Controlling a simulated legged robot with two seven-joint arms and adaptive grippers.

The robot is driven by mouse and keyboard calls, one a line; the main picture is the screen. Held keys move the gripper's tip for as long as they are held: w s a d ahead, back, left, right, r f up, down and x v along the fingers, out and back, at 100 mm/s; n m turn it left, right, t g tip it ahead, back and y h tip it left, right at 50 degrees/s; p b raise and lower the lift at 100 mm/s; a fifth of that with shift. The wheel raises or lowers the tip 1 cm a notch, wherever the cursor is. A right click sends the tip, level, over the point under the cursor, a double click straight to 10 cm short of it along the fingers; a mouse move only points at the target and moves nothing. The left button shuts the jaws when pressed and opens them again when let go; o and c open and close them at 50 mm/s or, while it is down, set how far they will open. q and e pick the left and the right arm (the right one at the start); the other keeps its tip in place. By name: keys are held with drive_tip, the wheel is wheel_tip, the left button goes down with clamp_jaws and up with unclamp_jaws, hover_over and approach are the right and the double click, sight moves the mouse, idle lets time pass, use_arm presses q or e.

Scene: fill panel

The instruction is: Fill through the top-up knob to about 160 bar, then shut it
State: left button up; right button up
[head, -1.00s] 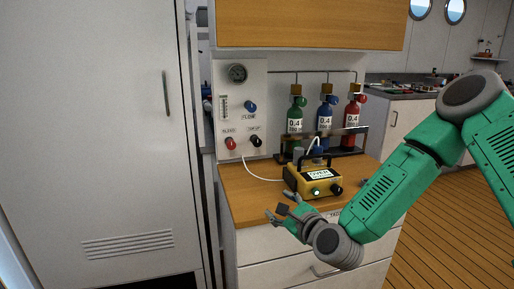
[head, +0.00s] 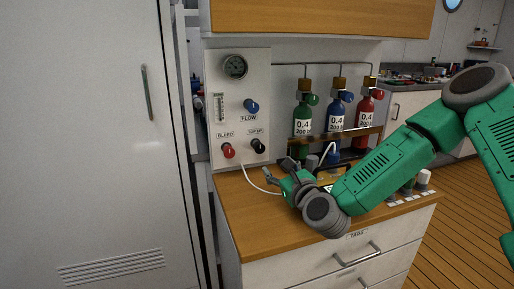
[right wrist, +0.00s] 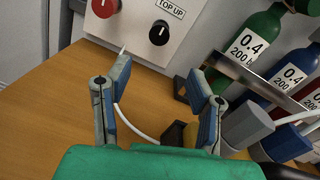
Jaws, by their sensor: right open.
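The white fill panel (head: 233,125) stands at the back of the counter. The black top-up knob (head: 258,146) is at its lower right and also shows in the right wrist view (right wrist: 159,33), under its TOP UP label. The red bleed knob (head: 228,151) is to its left and the blue flow knob (head: 251,106) above. The round gauge (head: 236,67) is at the top; its reading is too small to tell. My right gripper (head: 274,173) is open and empty, in front of and below the top-up knob, apart from it. My left gripper is not in view.
Green (head: 303,119), blue (head: 336,117) and red (head: 364,118) cylinders stand in a rack right of the panel. A yellow device (right wrist: 183,134) is partly hidden by my right arm. A white hose (head: 257,186) curves over the wooden counter (head: 240,205).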

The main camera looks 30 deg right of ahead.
sight(260, 149)
drive_tip(key=w, duration=0.4)
drive_tip(key=w+d+b, duration=0.1)
drive_tip(key=w, duration=0.3)
drive_tip(key=w+d, duration=0.1)
drive_tip(key=w, duration=0.3)
drive_tip(key=shift+w+d, duration=0.15)
drive_tip(key=shift+w, duration=0.15)
drive_tip(key=shift+a+r, duration=0.15)
drive_tip(key=shift+a, duration=0.05)
